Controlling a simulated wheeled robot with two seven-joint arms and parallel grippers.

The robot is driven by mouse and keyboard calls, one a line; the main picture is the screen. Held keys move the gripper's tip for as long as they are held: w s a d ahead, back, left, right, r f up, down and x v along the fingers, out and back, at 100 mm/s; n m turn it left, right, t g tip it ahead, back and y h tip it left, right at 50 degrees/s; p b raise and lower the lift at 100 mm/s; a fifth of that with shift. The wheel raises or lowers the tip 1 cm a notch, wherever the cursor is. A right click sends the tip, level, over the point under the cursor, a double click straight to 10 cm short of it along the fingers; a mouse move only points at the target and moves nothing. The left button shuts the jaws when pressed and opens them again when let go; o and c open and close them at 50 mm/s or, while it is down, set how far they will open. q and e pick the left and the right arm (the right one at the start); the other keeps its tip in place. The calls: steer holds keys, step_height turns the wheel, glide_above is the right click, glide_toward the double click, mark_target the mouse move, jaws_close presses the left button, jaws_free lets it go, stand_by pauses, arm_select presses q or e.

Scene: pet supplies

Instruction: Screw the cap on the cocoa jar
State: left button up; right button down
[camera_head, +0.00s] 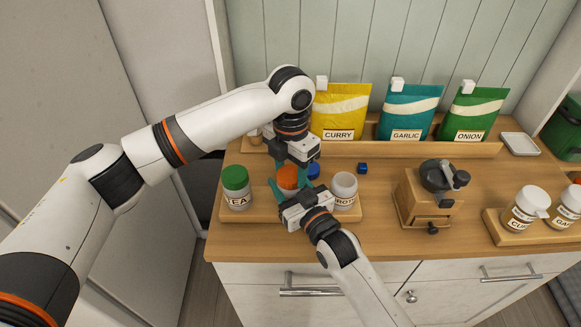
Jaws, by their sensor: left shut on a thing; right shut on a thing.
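An orange cap (288,177) shows between my two grippers, above the wooden tray (262,214). My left gripper (289,168) reaches down from above and is shut on the orange cap. My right gripper (288,192) comes in from the front and is shut on the jar below the cap. That jar is almost wholly hidden by the grippers and its label cannot be read, so I cannot tell how the cap sits on it.
A green-capped TEA jar (237,188) stands left on the tray, a whitish jar (344,190) right. A blue lid (313,171) is close behind. A small blue block (363,168), a grinder (431,198) and spice pouches (341,112) are nearby. Counter between tray and grinder is clear.

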arm_select(q)
steer(key=shift+w+a+r, duration=0.1)
steer(key=shift+w+a, duration=0.05)
steer(key=o, duration=0.9)
steer(key=shift+o, duration=0.2)
steer(key=shift+r, duration=2.15)
steer(key=shift+c, duration=0.4)
